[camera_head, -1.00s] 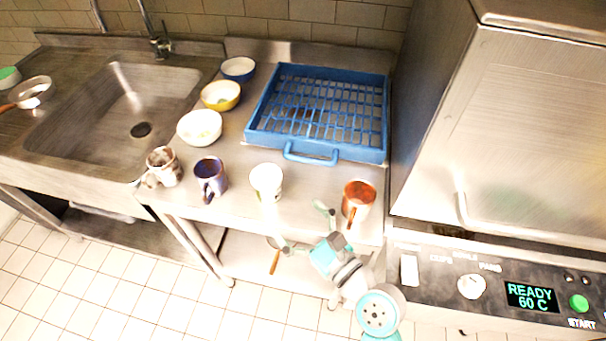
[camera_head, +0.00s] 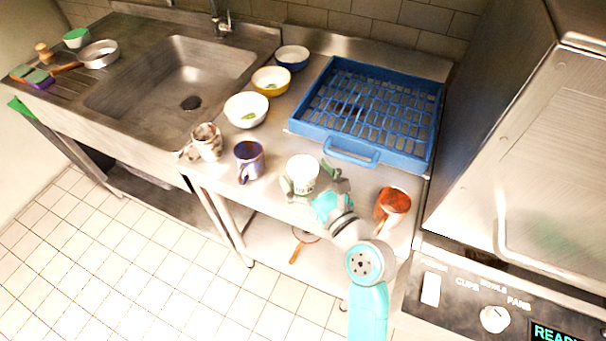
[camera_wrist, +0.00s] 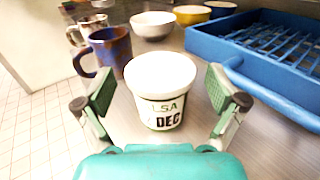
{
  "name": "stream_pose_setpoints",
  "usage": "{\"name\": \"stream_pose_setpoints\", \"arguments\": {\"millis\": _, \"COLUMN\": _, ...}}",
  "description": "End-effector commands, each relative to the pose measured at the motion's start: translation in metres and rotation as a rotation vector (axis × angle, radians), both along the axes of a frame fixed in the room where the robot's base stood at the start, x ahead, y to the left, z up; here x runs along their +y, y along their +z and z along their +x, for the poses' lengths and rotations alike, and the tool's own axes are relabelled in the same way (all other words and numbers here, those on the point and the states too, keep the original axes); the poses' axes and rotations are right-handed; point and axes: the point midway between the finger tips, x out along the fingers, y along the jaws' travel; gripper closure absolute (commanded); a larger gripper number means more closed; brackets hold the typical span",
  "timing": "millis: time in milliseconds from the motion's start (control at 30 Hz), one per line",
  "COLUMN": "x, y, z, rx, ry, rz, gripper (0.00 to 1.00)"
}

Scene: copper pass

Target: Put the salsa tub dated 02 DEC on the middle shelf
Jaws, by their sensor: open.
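The salsa tub (camera_wrist: 160,85) is white with a white lid, and its label reads "LSA" and "DEC" in the wrist view; the day number is not clearly legible. It stands upright on the steel counter and also shows in the head view (camera_head: 302,172). My gripper (camera_wrist: 161,98) is open, with one green-padded finger on each side of the tub and visible gaps between pads and tub. In the head view my gripper (camera_head: 313,187) is at the tub, low over the counter. No middle shelf can be made out in these views.
A blue dish rack (camera_head: 360,152) lies behind the tub. A purple-blue mug (camera_head: 249,160) and a speckled mug (camera_head: 207,143) stand left, an orange-brown mug (camera_head: 392,206) right. Several bowls (camera_head: 246,109) line the counter beside the sink (camera_head: 185,85). A dishwasher (camera_head: 535,150) stands at the right.

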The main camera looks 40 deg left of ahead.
Motion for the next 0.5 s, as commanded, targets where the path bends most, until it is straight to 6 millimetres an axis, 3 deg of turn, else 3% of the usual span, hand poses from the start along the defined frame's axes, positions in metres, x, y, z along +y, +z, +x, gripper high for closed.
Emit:
{"name": "stream_pose_setpoints", "arguments": {"millis": 133, "x": 0.0137, "y": -0.0003, "z": 0.0055, "rx": -0.001, "ry": 0.000, "rz": 0.000, "gripper": 0.05}}
{"name": "stream_pose_setpoints", "arguments": {"millis": 400, "x": 0.0158, "y": -0.0004, "z": 0.0066, "rx": 0.000, "ry": -0.001, "rz": -0.001, "gripper": 0.05}}
{"name": "stream_pose_setpoints", "arguments": {"millis": 500, "x": 0.0157, "y": -0.0004, "z": 0.0066, "rx": 0.000, "ry": -0.001, "rz": 0.000, "gripper": 0.28}}
